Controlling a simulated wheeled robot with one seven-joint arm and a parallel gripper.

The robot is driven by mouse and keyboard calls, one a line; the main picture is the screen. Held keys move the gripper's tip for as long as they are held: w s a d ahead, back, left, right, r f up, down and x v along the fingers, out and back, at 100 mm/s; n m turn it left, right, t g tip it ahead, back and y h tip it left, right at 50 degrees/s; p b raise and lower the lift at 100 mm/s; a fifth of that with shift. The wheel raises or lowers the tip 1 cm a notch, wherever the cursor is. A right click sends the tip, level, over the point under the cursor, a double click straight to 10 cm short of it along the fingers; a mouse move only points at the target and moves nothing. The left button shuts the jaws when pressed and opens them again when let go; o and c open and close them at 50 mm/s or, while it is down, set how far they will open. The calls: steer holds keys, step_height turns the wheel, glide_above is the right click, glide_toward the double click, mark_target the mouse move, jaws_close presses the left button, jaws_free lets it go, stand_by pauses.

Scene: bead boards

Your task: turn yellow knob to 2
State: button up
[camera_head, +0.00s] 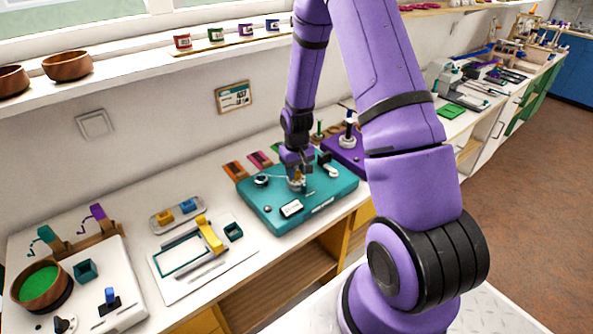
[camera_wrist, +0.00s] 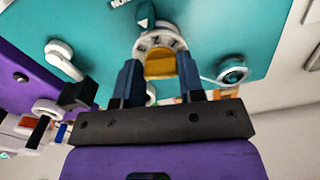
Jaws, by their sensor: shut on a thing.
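The yellow knob (camera_wrist: 160,65) shows in the wrist view between the two fingers of my gripper (camera_wrist: 160,80), which is shut on it. A pale dial ring with dark marks (camera_wrist: 158,40) surrounds the knob; I cannot read which mark it is set to. A small dark teal pointer (camera_wrist: 146,14) lies just beyond the ring. The knob sits on the teal board (camera_head: 335,203). In the head view my gripper (camera_head: 297,178) points down onto the middle of this board and partly hides the knob.
The board also carries a round dial (camera_wrist: 233,74), a white lever (camera_wrist: 63,58) and a white label plate (camera_head: 291,208). A purple board (camera_head: 345,158) stands close behind. A white board with a yellow handle (camera_head: 210,235) lies to the left. A shelf (camera_head: 130,55) runs along the wall above.

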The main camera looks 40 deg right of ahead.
mark_target(297, 172)
steer(key=shift+n, duration=0.8)
steer(key=o, duration=0.9)
steer(key=shift+o, duration=0.2)
steer(key=shift+r, duration=0.1)
step_height(297, 172, up, 11)
steer(key=shift+f, duration=0.2)
